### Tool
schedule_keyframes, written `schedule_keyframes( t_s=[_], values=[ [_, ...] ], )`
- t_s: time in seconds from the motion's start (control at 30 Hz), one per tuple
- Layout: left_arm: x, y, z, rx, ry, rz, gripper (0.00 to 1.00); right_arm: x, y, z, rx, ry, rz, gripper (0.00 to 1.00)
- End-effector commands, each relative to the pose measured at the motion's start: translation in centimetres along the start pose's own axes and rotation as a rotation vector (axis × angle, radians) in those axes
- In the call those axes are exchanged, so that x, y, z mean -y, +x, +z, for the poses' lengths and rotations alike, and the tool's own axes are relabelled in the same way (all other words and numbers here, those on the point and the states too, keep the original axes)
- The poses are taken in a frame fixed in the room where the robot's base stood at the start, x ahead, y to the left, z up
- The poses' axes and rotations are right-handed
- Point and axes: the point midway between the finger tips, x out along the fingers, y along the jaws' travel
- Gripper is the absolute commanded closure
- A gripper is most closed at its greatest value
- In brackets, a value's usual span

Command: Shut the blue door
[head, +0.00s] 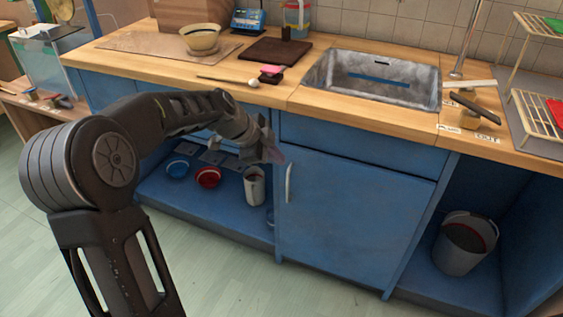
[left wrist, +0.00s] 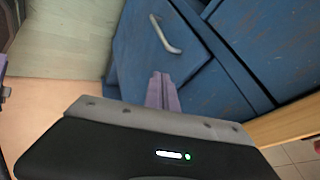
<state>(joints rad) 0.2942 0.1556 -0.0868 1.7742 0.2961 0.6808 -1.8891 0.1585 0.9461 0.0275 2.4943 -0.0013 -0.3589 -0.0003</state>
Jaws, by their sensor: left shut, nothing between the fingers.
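My left gripper (head: 277,154) is in front of the cabinet, just left of the handle's top. Its fingers (left wrist: 160,92) are shut and empty; I cannot tell if they touch the door. My right gripper is not in view.
The wooden counter (head: 235,90) runs above, with a sink (head: 375,78). Left of the door an open shelf holds a blue bowl (head: 178,169), a red bowl (head: 208,177) and a cup (head: 254,186). A grey bucket (head: 466,243) stands in the right bay. The floor in front is clear.

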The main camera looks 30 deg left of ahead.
Motion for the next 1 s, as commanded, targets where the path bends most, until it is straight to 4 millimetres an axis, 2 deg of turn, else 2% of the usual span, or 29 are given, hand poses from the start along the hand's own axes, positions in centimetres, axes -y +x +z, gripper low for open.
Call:
schedule_keyframes(
  t_s=[0.03,0.2,0.33,1.0],
  values=[
    [0.2,-1.2,0.1,0.002,-0.001,-0.006,1.0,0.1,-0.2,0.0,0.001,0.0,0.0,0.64],
    [0.4,-4.3,0.2,0.002,-0.001,-0.005,1.0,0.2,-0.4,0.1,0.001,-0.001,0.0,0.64],
    [0.4,-5.6,0.3,0.001,-0.001,-0.003,1.0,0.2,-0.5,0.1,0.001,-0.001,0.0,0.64],
    [0.3,-6.0,0.4,0.001,-0.005,-0.001,1.0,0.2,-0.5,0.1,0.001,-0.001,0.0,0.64]
  ],
)
